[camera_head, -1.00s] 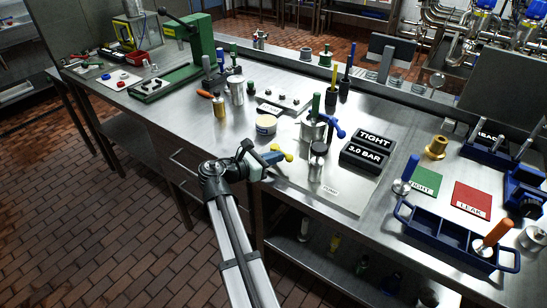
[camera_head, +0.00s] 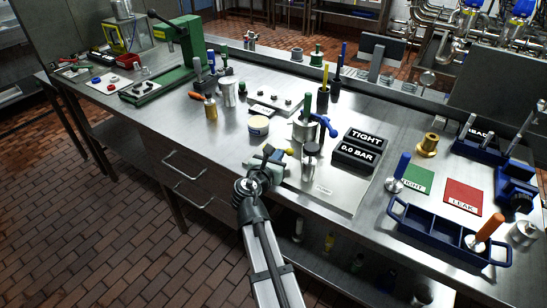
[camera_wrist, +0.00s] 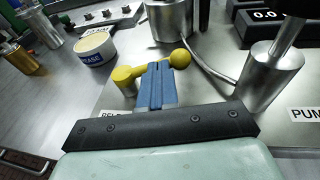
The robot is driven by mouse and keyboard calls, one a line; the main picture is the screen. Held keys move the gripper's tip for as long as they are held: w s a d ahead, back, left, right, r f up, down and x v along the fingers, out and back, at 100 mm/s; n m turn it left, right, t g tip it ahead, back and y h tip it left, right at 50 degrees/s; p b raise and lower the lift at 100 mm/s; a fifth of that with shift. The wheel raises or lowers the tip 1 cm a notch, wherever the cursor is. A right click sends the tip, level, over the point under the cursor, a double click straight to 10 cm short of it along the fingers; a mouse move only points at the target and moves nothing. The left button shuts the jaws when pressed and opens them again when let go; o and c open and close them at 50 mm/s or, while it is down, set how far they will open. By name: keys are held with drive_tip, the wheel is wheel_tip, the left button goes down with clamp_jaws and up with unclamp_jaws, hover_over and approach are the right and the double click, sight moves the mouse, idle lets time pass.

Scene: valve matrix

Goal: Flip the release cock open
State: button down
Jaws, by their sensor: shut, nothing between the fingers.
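The release cock has a yellow round body (camera_wrist: 125,80) and a lever ending in a yellow ball (camera_wrist: 180,58) in the wrist view. The ball also shows in the head view (camera_head: 289,151). My gripper (camera_wrist: 158,68) is shut, its blue fingers together and empty, in front of the lever between body and ball. They cover part of the lever; I cannot tell whether they touch it. A partly hidden label beginning "REL" lies by the cock. The display block (camera_head: 357,155) reads "0.0 BAR", with a "TIGHT" block (camera_head: 367,139) behind it.
The metal pot (camera_head: 304,130) with a blue-handled valve (camera_head: 327,124) stands behind the cock. The pump cylinder (camera_wrist: 268,78) stands to the right. A grease tub (camera_head: 258,128) is to the left. A blue tray (camera_head: 445,236) sits at the bench's front right.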

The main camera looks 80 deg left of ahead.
drive_tip(key=shift+w+n+g+y, duration=0.3)
drive_tip(key=shift+w+n+g, duration=0.05)
drive_tip(key=shift+n+g, duration=0.15)
drive_tip(key=shift+a, duration=0.25)
drive_tip(key=shift+w+a, duration=0.55)
drive_tip(key=shift+w, duration=0.25)
drive_tip(key=shift+r+x, duration=0.2)
drive_tip(key=shift+x, duration=0.95)
drive_tip(key=shift+w+a, duration=0.15)
drive_tip(key=shift+w, duration=0.05)
drive_tip(key=v, duration=1.4)
drive_tip(key=shift+w, duration=0.15)
drive_tip(key=shift+f, duration=0.1)
